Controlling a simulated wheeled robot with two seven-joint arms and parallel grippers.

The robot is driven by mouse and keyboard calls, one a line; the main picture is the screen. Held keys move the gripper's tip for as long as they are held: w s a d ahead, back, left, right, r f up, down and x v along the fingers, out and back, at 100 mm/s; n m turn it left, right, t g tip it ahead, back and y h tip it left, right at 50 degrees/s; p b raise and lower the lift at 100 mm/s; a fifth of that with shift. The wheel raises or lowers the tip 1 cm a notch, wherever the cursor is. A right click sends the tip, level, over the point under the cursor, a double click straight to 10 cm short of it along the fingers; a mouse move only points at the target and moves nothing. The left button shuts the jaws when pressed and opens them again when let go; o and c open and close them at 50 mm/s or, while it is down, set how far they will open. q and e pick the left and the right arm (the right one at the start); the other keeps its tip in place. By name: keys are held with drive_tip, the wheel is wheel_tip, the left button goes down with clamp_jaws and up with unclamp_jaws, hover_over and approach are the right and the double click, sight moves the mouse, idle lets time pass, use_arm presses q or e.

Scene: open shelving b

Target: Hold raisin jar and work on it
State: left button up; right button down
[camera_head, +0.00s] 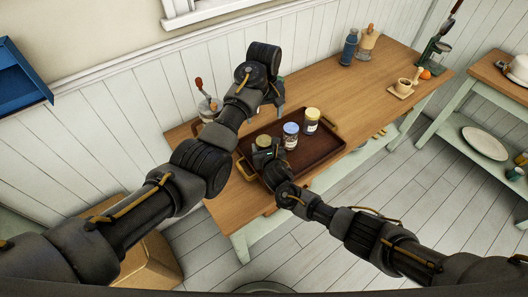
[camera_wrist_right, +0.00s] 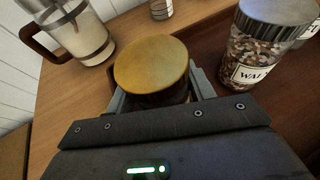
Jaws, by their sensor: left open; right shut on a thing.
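The jar with the gold lid (camera_wrist_right: 152,64), taken as the raisin jar, sits between the fingers of my right gripper (camera_wrist_right: 160,100). Its dark body shows just under the lid; its label is hidden. In the head view the gold lid (camera_head: 263,141) shows at the left part of the brown tray (camera_head: 327,146), just beyond my right gripper (camera_head: 265,155). I cannot tell whether the jar touches the tray. It looks upright. My left gripper (camera_head: 276,102) is open and empty, behind and above the jar, apart from it.
A walnut jar (camera_wrist_right: 262,50) with a silver-blue lid stands close right of the held jar; it also shows in the head view (camera_head: 290,138). Another jar (camera_head: 312,122) stands beyond it. A glass press (camera_head: 208,108) stands left. The table's middle right (camera_head: 350,95) is clear.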

drive_tip(key=shift+c, duration=2.3)
unclamp_jaws()
drive_tip(key=shift+s, duration=0.1)
drive_tip(key=v, duration=1)
drive_tip(key=shift+s, duration=0.25)
drive_tip(key=shift+d+r, duration=0.1)
